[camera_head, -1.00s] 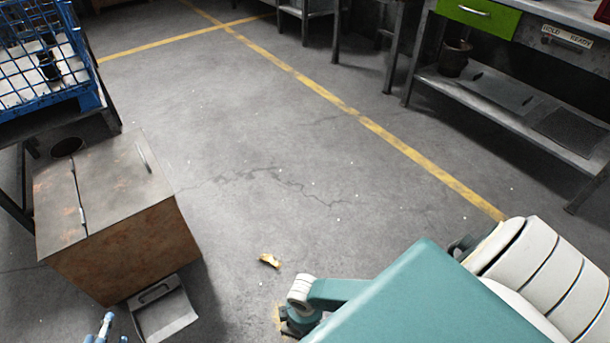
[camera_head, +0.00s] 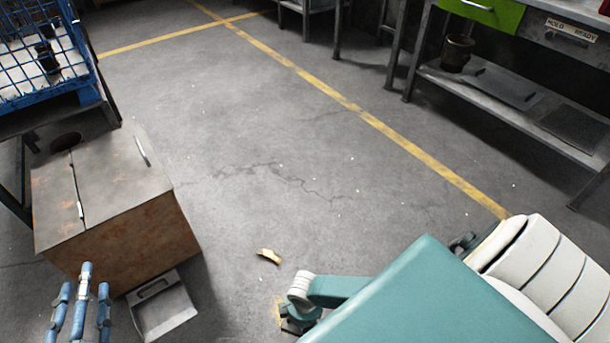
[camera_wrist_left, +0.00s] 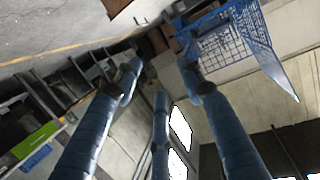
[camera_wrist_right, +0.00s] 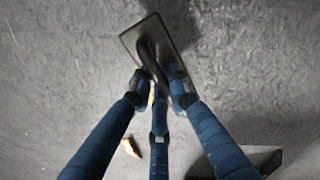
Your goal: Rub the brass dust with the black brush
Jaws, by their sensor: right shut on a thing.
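My right gripper (camera_wrist_right: 160,78) is shut on the black brush (camera_wrist_right: 151,36), a flat dark rectangular block with a handle. The brush is at or just above the floor; contact is not clear. In the head view my own arm hides most of it. A yellowish brass dust patch (camera_head: 279,312) shows on the floor beside the right gripper. A sliver of yellow (camera_wrist_right: 152,94) shows between the right fingers. My left gripper (camera_head: 85,285) is raised at the lower left, fingers apart and empty; it also shows open in the left wrist view (camera_wrist_left: 160,85).
A curled brass-coloured scrap (camera_head: 268,256) lies on the floor near the dust. A grey dustpan (camera_head: 163,308) lies beside a rusty metal box (camera_head: 130,242). A blue wire crate (camera_head: 85,93) stands at left, a workbench (camera_head: 510,110) at right. The middle floor is clear.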

